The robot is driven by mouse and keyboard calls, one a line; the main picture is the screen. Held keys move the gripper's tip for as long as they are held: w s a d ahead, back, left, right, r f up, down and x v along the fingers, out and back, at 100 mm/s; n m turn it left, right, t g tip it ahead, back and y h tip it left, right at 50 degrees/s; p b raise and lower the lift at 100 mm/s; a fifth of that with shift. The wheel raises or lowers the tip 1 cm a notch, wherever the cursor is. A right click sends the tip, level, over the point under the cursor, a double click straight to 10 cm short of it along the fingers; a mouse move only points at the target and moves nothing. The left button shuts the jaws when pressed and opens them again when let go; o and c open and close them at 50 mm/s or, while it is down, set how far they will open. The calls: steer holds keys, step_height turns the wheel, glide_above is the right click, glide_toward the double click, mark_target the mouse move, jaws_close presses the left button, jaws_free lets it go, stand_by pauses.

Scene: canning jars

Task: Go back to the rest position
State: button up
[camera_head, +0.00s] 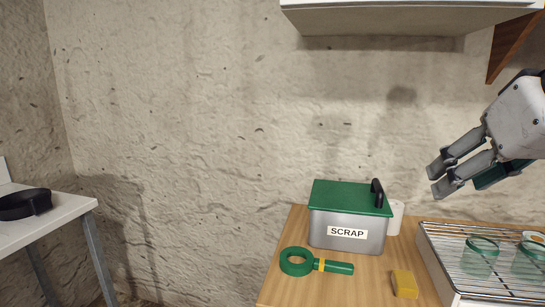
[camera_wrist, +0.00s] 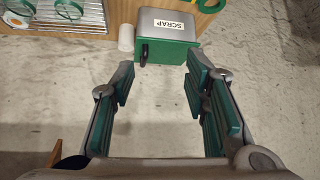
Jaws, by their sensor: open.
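My gripper (camera_head: 440,179) is at the upper right in the head view, above the wire rack and to the right of the scrap bin. Its two fingers are apart, with nothing between them. In the wrist view the gripper (camera_wrist: 160,88) shows its green finger pads spread wide, with only wall between them. The scrap bin (camera_head: 347,233), a grey box labelled SCRAP with a green lid, stands on the wooden counter, apart from the gripper. It also shows at the top of the wrist view (camera_wrist: 168,22).
A wire rack tray (camera_head: 455,265) holds glass jars (camera_head: 481,258) at the right. A green ring-shaped tool (camera_head: 310,264), a yellow block (camera_head: 404,284) and a white cylinder (camera_head: 396,217) are on the counter (camera_head: 285,280). A white shelf (camera_head: 400,18) hangs above. A black pan (camera_head: 25,204) sits on a left table.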

steer(key=s+a+f+g+p, duration=0.1)
steer(key=s+a+f+g, duration=0.25)
steer(key=s+f, duration=0.5)
steer(key=s+a+f+g, duration=0.2)
steer(key=s+f+g, duration=0.2)
steer(key=s+f, duration=0.45)
step_height(320, 180, up, 15)
steer(key=w+t+p, duration=0.1)
steer(key=t+p, duration=0.2)
steer(key=p, duration=1.1)
steer(key=shift+w+f+n, duration=0.2)
steer(key=shift+w+n, duration=0.2)
steer(key=shift+c, duration=0.2)
